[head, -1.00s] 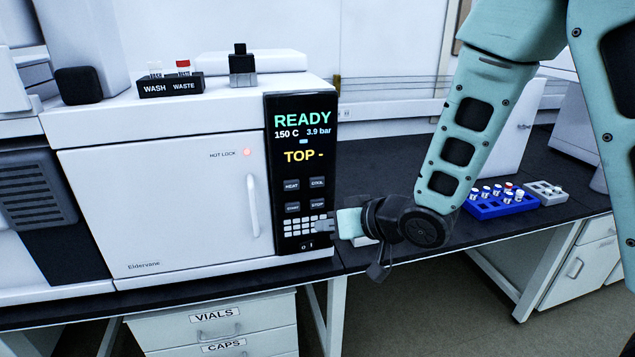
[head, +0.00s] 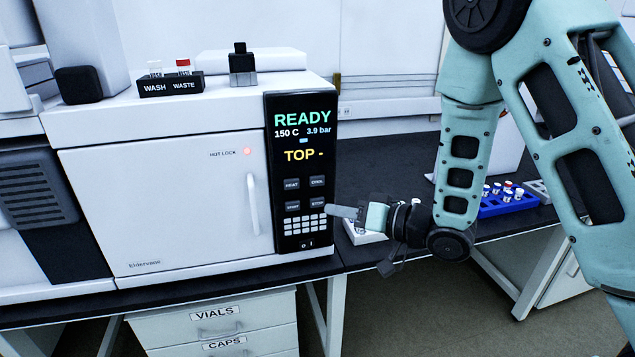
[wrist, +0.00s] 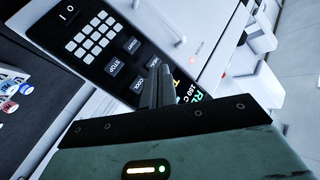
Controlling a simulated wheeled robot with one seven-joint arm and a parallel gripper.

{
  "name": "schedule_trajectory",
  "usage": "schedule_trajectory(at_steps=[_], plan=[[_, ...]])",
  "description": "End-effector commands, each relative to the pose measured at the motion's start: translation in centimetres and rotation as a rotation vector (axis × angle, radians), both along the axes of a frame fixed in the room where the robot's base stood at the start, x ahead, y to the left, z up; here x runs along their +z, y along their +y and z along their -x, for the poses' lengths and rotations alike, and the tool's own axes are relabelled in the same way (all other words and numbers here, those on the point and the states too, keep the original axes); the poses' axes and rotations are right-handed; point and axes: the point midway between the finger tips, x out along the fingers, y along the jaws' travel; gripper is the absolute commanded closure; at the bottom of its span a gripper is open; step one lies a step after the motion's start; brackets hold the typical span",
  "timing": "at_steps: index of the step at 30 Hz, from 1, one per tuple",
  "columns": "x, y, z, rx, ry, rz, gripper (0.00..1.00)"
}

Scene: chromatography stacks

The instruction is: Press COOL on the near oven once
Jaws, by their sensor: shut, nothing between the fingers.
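The near oven (head: 165,205) is white, with a dark control panel on its right side. Its display (head: 301,135) reads READY, 150 C, 3.9 bar and TOP -. The COOL button (head: 317,181) is the upper right of the dark keys; it also shows in the wrist view (wrist: 138,86), just left of the fingers. My gripper (head: 331,211) is shut and empty, right of the panel and lower than COOL. In the wrist view the closed fingers (wrist: 161,72) point toward the panel beside COOL. I cannot tell the exact gap to the panel.
HEAT (head: 292,184), STOP (head: 317,203) and a keypad (head: 304,225) surround COOL. A red HOT LOCK light (head: 247,152) glows on the door. A white tray (head: 362,235) sits behind my gripper, and a blue vial rack (head: 508,207) stands farther right.

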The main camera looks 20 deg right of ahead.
Motion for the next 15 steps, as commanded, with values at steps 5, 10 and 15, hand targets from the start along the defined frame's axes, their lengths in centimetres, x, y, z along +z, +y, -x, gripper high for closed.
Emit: schedule_trajectory(at_steps=[5, 10, 15], plan=[[0.0, 0.0, -1.5, 0.001, -0.001, 0.002, 1.0], [0.0, 0.0, -3.9, 0.0, -0.002, 0.002, 1.0], [0.1, 0.0, -6.1, 0.001, -0.001, 0.002, 1.0]])
